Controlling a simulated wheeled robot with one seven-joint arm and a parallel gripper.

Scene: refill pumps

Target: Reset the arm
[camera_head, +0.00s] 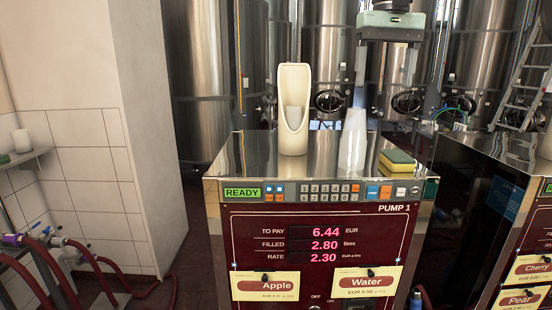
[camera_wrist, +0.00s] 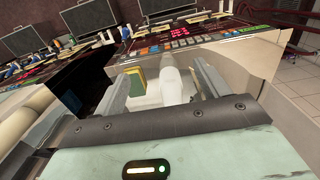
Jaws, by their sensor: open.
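My gripper (camera_head: 386,82) hangs in the upper right of the head view, above and slightly right of a white cup (camera_head: 353,142) on top of pump 1 (camera_head: 320,222). Its two fingers are apart, with nothing between them in the head view. In the wrist view my gripper (camera_wrist: 163,85) is open, and the white cup (camera_wrist: 172,88) and the yellow-green sponge (camera_wrist: 137,80) show beyond, between the fingers. The sponge (camera_head: 397,162) lies on the pump top right of the cup, below my gripper. The cup looks free of the fingers.
A tall cream dispenser (camera_head: 292,130) with a cup inside stands left of the white cup. Pump 1 shows READY and 6.44 EUR, with Apple and Water labels. Another pump (camera_head: 515,205) stands right across a gap. Steel tanks (camera_head: 335,50) fill the back. A white wall (camera_head: 140,60) is left.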

